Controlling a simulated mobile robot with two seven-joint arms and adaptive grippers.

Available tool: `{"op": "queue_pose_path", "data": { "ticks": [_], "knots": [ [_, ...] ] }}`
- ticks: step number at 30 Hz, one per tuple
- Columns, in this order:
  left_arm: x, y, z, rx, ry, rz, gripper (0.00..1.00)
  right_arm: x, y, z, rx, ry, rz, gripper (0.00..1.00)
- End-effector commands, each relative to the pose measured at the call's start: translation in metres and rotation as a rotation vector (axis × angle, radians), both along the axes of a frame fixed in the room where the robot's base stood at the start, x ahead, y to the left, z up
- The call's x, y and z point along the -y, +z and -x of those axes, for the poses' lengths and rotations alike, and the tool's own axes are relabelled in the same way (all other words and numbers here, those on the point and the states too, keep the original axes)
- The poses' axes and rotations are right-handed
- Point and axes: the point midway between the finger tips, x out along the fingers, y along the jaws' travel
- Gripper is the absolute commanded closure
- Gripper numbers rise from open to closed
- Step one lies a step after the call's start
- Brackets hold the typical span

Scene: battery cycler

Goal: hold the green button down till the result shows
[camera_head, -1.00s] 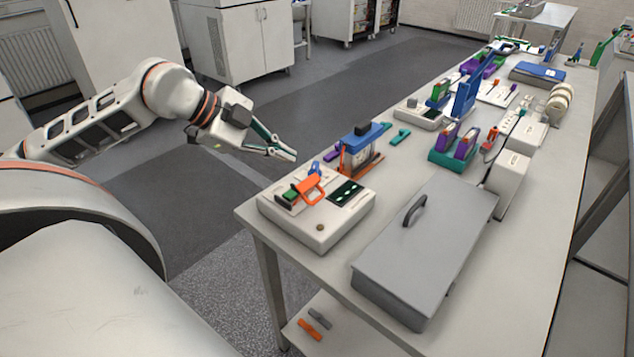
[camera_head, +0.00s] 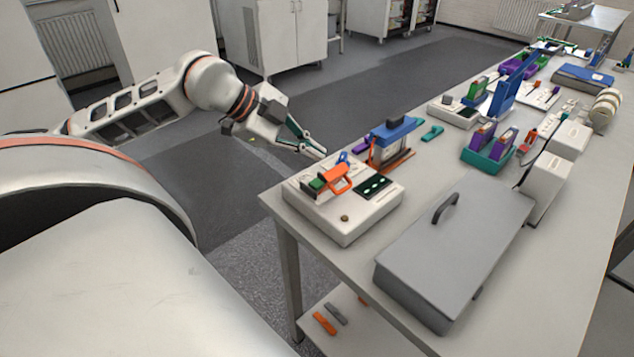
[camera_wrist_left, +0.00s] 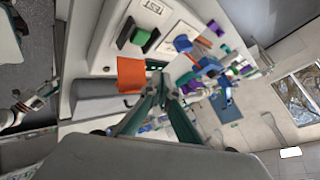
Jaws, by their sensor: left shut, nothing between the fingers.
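The white battery cycler (camera_head: 345,222) stands on the near left corner of the bench. Its green button (camera_head: 317,184) sits on top, beside an orange handle-like part (camera_head: 338,178). The dark display (camera_head: 373,187) has small pale-green marks, too small to read. My left gripper (camera_head: 321,154) is shut and empty, above and behind the button, apart from it. In the left wrist view the closed fingers (camera_wrist_left: 160,82) point toward the cycler; the green button (camera_wrist_left: 145,40) and the orange part (camera_wrist_left: 131,73) lie ahead. My right gripper is not in view.
A blue-topped device (camera_head: 393,132) stands just behind the cycler. A large grey lidded box (camera_head: 455,255) is to its right. Coloured holders, including a green-purple one (camera_head: 488,150), fill the bench farther back. The floor left of the bench is clear.

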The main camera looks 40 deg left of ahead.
Motion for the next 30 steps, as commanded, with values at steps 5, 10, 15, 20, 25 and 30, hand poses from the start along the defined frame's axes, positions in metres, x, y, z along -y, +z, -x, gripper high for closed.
{"op": "queue_pose_path", "data": {
  "ticks": [5,10,15,20,25,30],
  "knots": [
    [0.0,-0.031,0.0,-0.006,0.001,0.001,1.0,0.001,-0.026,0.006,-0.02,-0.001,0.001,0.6],
    [0.0,-0.047,0.0,-0.002,0.001,0.001,1.0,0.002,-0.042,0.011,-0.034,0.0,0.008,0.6],
    [0.0,-0.052,0.0,-0.001,0.0,0.001,1.0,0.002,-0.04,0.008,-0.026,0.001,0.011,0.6],
    [0.0,-0.051,0.0,0.0,0.0,0.0,1.0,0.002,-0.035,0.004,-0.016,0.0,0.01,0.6],
    [0.0,-0.051,0.0,0.0,0.0,0.0,1.0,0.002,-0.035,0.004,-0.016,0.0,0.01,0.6],
    [0.0,-0.051,0.0,0.0,0.0,0.0,1.0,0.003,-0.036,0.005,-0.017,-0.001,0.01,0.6]
  ]
}}
